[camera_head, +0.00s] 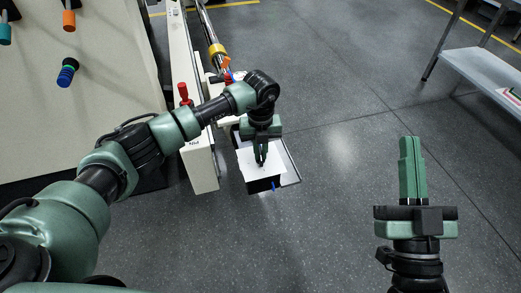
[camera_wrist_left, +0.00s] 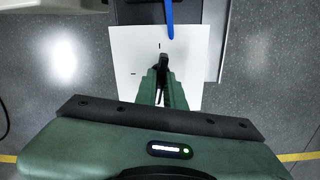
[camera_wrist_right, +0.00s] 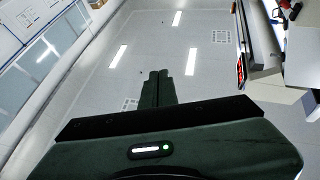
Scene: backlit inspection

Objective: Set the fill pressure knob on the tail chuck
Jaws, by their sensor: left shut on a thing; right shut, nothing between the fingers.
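The tail chuck unit, a dark box with a white top plate (camera_head: 270,165), stands at the near end of the rail in the head view. In the left wrist view the white plate (camera_wrist_left: 125,55) shows small black tick marks around a black knob (camera_wrist_left: 162,64). My left gripper (camera_head: 261,160) points down over the plate; its fingers (camera_wrist_left: 162,75) are shut on the knob. The fingers hide most of the knob, so its pointing direction is unclear. My right gripper (camera_head: 410,140) is shut and empty, held up over bare floor, far right of the unit; its fingers show in the right wrist view (camera_wrist_right: 158,75).
A red-handled part (camera_head: 184,92) sits on the pale beam (camera_head: 200,170) left of the unit. A blue piece (camera_wrist_left: 170,20) projects beside the plate. A pale panel with coloured knobs (camera_head: 67,72) stands at left. A shelf (camera_head: 485,75) stands far right. The middle floor is clear.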

